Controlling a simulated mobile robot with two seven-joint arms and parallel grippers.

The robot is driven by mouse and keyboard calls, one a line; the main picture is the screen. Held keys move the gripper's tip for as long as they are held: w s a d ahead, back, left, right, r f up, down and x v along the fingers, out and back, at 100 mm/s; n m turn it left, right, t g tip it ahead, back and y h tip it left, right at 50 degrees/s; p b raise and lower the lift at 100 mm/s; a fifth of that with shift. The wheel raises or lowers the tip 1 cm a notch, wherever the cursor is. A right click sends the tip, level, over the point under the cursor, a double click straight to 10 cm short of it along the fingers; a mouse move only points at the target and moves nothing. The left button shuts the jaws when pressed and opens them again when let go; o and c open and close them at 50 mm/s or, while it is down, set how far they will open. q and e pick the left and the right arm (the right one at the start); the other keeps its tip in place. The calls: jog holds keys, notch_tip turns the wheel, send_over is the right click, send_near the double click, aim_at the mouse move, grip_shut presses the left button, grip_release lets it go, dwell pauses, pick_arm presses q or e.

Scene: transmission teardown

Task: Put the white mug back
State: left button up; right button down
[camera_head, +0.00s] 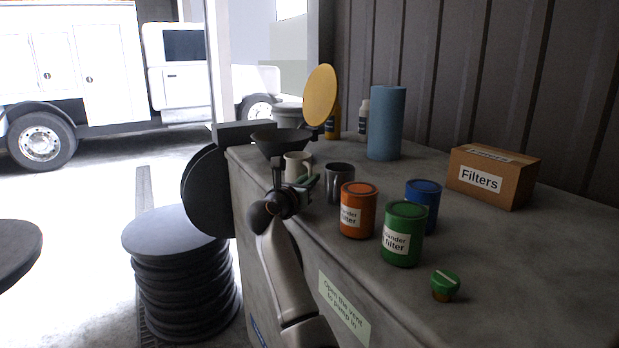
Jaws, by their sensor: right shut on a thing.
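The white mug (297,163) is at the left edge of the grey bench top, upright as far as I can see. My right gripper (307,184) is right in front of it, at its lower part, and is shut on it. The gripper hides the mug's lower part, so I cannot tell whether its base touches the bench. A dark grey metal mug (340,186) stands close by on the right, apart from the white mug. My left gripper is not in view.
A dark funnel (281,140) is just behind the white mug. Orange (358,212), green (404,236) and blue (424,204) filter cans stand to the right. The bench's right front is clear.

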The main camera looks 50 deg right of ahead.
jog(key=shift+f, duration=0.2)
jog(key=c, duration=0.9)
grip_release()
jog(key=shift+r, duration=0.1)
jog(key=shift+a+r, duration=0.1)
jog(key=shift+b+v, duration=1.15)
jog(key=shift+v, duration=4.85)
